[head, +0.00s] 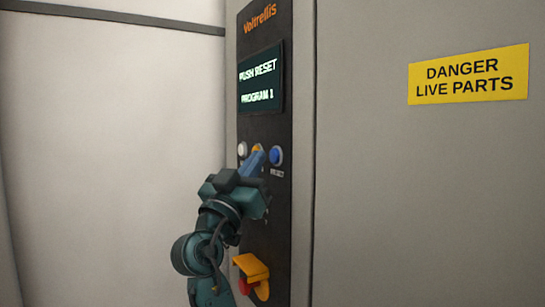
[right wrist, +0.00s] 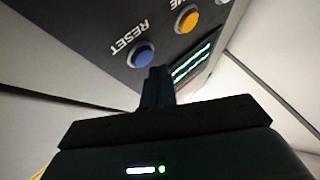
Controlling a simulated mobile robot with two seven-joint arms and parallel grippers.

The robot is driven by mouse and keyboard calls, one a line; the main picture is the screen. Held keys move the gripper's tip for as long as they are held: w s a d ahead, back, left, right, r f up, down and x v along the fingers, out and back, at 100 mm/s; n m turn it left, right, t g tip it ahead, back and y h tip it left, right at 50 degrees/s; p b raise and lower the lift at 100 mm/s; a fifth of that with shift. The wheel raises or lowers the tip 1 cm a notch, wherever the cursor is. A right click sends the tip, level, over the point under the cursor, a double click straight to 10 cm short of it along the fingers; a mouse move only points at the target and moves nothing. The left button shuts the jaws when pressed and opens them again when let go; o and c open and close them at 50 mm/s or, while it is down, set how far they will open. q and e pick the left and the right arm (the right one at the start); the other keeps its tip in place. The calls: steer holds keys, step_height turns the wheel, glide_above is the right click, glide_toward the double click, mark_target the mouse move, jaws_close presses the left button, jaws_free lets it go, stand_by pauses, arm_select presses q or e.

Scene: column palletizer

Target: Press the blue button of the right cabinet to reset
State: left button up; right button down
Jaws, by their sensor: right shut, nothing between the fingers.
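The dark control panel (head: 277,207) of the cabinet stands upright in the head view. Its round blue button (head: 277,156) has a RESET label beneath it. The blue button also shows in the right wrist view (right wrist: 142,56), close beyond the fingertips. My right gripper (head: 257,157) is shut and empty, with its fingers pointing at the panel just left of the blue button in the head view. In the right wrist view the shut fingers (right wrist: 158,76) end beside the blue button; I cannot tell whether they touch the panel. My left gripper is not in view.
A white button (head: 242,149) sits at the panel's left edge, and an orange button (right wrist: 187,18) lies beside the blue one. The screen (head: 260,82) reads PUSH RESET, PROGRAM 1. A yellow guard (head: 251,267) with a red part juts out below. A yellow danger sign (head: 468,74) is right.

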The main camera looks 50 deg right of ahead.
stand_by(0.8)
steer(key=shift+s+d+b, duration=0.1)
steer(key=shift+d+b, duration=0.3)
steer(key=shift+b, duration=0.05)
steer(key=shift+s+d, duration=0.15)
steer(key=shift+d, duration=0.25)
stand_by(0.4)
steer(key=shift+b, duration=0.3)
steer(key=shift+w+a+b, duration=0.25)
steer(key=shift+a+b, duration=0.25)
steer(key=shift+a, duration=0.25)
